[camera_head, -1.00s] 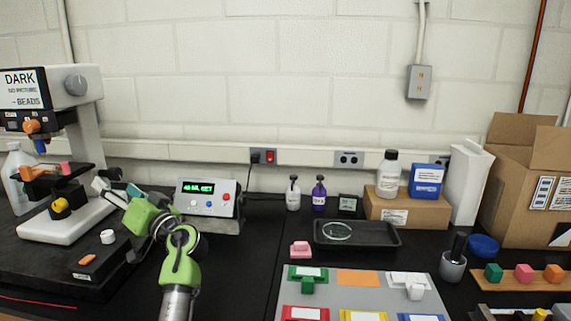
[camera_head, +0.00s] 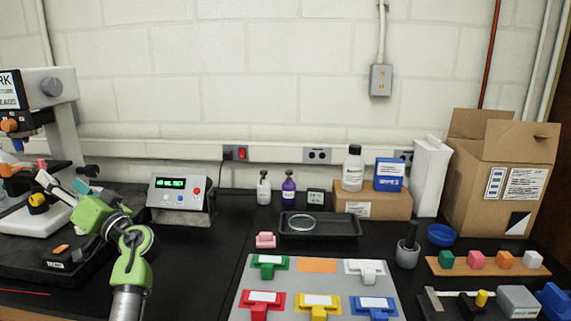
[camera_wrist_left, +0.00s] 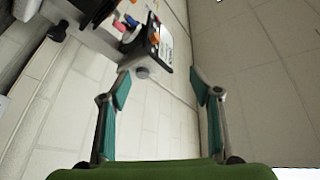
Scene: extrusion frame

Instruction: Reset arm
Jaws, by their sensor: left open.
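My left arm comes in from the lower left in the head view. My left gripper (camera_head: 63,188) is in front of the microscope at the far left and points away to the left. In the left wrist view my left gripper (camera_wrist_left: 160,88) shows two teal fingers spread wide with nothing between them. Beyond the fingers, that view shows the wall and the microscope (camera_wrist_left: 148,45), tilted. My right gripper is in neither view.
The microscope (camera_head: 58,110) stands on a black platform at the left. A display box (camera_head: 180,198), a black tray (camera_head: 340,234), a grey mat with coloured blocks (camera_head: 240,300), a cardboard box (camera_head: 470,200) and a wooden block rack (camera_head: 440,268) occupy the table. Bare black table lies right of my arm.

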